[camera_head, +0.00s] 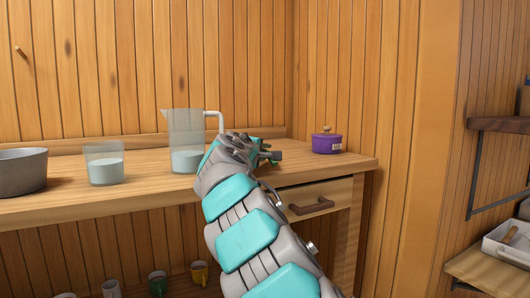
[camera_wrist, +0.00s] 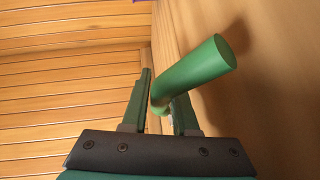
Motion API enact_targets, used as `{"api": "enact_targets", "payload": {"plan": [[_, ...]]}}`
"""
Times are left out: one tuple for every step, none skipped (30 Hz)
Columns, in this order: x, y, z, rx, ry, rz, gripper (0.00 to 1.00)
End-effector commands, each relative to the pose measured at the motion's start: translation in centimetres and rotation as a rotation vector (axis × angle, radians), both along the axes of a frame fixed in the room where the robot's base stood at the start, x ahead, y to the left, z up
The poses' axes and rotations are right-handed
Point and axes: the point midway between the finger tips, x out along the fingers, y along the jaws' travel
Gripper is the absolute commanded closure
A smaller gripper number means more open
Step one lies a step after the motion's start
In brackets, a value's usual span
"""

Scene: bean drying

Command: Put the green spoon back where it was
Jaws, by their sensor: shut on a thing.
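The green spoon (camera_wrist: 195,76) is between the fingers of my gripper (camera_wrist: 162,108) in the wrist view. The gripper is shut on its round green handle, and one thick handle end points up toward the camera. The rest of the spoon is hidden behind the fingers. In the head view my gripper (camera_head: 268,153) is over the right part of the wooden table (camera_head: 140,193), right of the glass pitcher (camera_head: 186,135) and left of the purple pot (camera_head: 326,143). The spoon cannot be made out clearly there.
A glass beaker (camera_head: 104,163) and a grey bowl (camera_head: 22,171) stand to the left on the table. A drawer (camera_head: 316,198) is under its right end. Several mugs are below. A small wooden peg (camera_head: 20,51) sticks out of the plank wall. A white tray (camera_head: 510,244) is far right.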

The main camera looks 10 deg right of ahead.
Motion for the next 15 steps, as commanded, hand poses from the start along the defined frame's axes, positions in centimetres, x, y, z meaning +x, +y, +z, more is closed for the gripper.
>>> {"api": "enact_targets", "payload": {"plan": [[-0.01,0.02,-0.13,0.000,0.000,0.000,1.00],[-0.01,0.02,-0.18,0.000,0.000,0.000,1.00],[-0.01,0.01,-0.26,0.000,0.000,0.000,1.00],[0.00,0.01,-0.31,0.000,0.000,0.000,1.00],[0.00,0.01,-0.36,0.000,0.000,0.000,1.00],[-0.01,0.02,-0.43,0.000,0.000,0.000,1.00],[0.00,0.02,-0.48,0.000,0.000,0.000,1.00],[-0.01,0.02,-0.54,0.000,0.000,0.000,1.00],[0.00,0.02,-0.48,0.000,-0.001,0.001,1.00],[-0.01,0.02,-0.45,0.000,-0.001,0.001,1.00],[0.00,0.02,-0.46,-0.001,-0.001,0.000,1.00],[0.00,0.03,-0.45,0.000,-0.001,0.001,0.69],[0.00,0.03,-0.45,0.000,-0.001,0.001,0.66],[0.00,0.03,-0.45,0.000,-0.001,0.001,0.63],[0.00,0.03,-0.45,0.000,-0.001,0.001,0.58]]}}
